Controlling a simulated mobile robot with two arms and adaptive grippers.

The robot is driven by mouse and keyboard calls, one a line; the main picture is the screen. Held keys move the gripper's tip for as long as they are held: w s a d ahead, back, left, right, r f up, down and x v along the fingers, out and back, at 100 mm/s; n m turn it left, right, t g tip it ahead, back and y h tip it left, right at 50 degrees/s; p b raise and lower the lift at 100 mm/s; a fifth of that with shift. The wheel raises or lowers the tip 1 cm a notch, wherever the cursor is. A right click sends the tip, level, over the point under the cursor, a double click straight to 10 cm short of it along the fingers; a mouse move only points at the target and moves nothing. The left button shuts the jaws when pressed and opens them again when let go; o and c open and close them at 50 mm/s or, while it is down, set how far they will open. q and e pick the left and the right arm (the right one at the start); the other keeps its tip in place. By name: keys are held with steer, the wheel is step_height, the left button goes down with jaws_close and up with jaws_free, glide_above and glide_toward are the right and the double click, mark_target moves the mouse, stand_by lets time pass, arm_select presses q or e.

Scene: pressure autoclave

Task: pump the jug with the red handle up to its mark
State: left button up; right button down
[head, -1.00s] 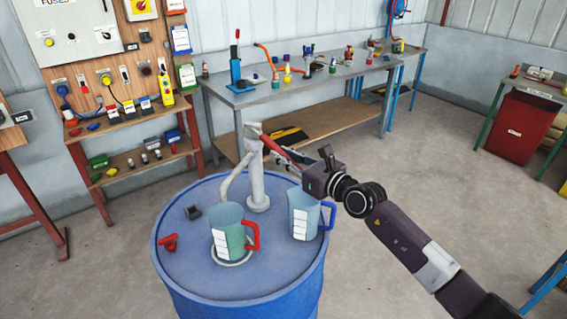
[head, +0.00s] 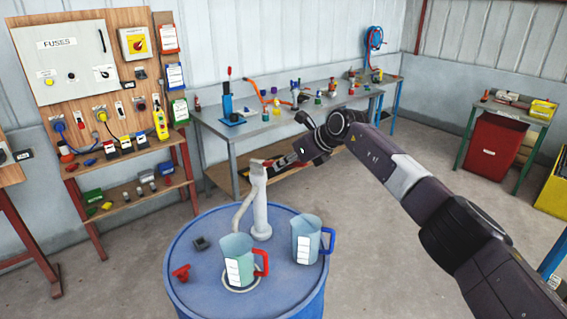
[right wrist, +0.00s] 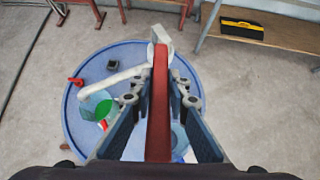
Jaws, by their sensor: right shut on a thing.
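The jug with the red handle (head: 238,261) stands upright under the spout on the blue drum, with a white scale on its side. It also shows in the right wrist view (right wrist: 97,104), with green liquid inside; I cannot tell its level against the mark. The pale hand pump (head: 260,205) stands behind it, its spout curving down towards this jug. My right gripper (head: 298,152) is shut on the pump's red lever (right wrist: 158,110), which runs between the fingers. A jug with a blue handle (head: 306,240) stands to the right. My left gripper is not in view.
The blue drum's lid (head: 205,270) also carries a red fitting (head: 181,272) and a small dark block (head: 200,243). A grey workbench (head: 245,128) with tools stands behind, a fuse board (head: 75,65) at the left. Open floor lies to the right.

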steer(key=shift+w+a+r, duration=0.1)
steer(key=shift+w+r, duration=0.05)
steer(key=shift+r, duration=0.4)
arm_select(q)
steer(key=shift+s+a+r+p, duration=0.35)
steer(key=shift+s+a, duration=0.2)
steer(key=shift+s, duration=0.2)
arm_select(e)
steer(key=shift+w+a, duration=0.1)
steer(key=shift+r, duration=0.1)
steer(key=c, duration=1.8)
jaws_free()
steer(key=shift+g, duration=0.3)
steer(key=shift+c, duration=0.2)
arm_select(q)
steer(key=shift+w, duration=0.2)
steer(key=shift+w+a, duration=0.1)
arm_select(e)
steer(key=v, duration=1.1)
steer(key=shift+s+r, duration=0.25)
steer(key=shift+s, duration=0.05)
